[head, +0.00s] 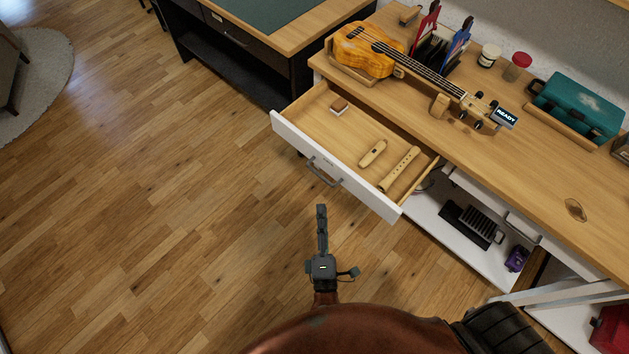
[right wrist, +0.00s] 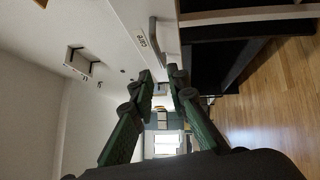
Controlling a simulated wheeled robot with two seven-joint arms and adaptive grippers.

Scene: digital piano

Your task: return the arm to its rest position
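My right gripper (head: 321,228) hangs over the wood floor, in front of the open drawer (head: 330,161) and apart from it. In the head view its fingers line up, hiding the gap between them. In the right wrist view the two fingertips (right wrist: 161,76) lean towards each other with a narrow gap between them and nothing held. The white drawer front with its handle (right wrist: 154,32) and a label shows beyond the fingertips there. My left gripper is not in view.
In the drawer lie a small brown-and-white block (head: 339,106), a short wooden piece (head: 373,153) and a recorder (head: 399,169). A ukulele (head: 365,50) rests on the desk (head: 540,180). A dark cabinet (head: 215,55) stands behind. The floor (head: 150,220) to the left is clear.

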